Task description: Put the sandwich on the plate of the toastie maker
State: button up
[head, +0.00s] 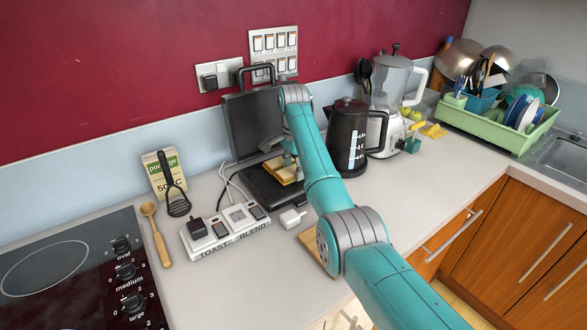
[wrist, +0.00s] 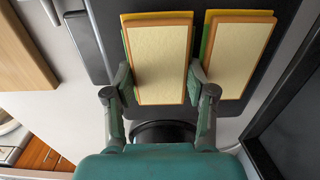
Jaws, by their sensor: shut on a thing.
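The toastie maker stands open in the head view, with its dark lid (head: 250,118) upright and its dark lower plate (head: 267,192) flat. My gripper (wrist: 160,85) is shut on a sandwich (wrist: 160,62), one finger on each long side. A second sandwich piece (wrist: 240,55) lies to its right in the wrist view, over the same dark plate (wrist: 108,38). In the head view the sandwich (head: 284,172) shows below my gripper, over the lower plate, partly hidden by my arm. I cannot tell whether the held piece touches the plate.
A black kettle (head: 348,140) and a blender (head: 390,100) stand close on the right. A labelled socket strip (head: 226,228) and a white plug (head: 292,218) lie in front. A wooden board (head: 318,252) is partly behind my arm.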

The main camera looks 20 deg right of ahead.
jog(key=shift+f, duration=0.2)
jog(key=o, duration=1.3)
jog(key=shift+c, duration=0.2)
notch_tip(320, 180, up, 7)
jog(key=shift+r, duration=0.2)
grip_shut()
dwell(0.8)
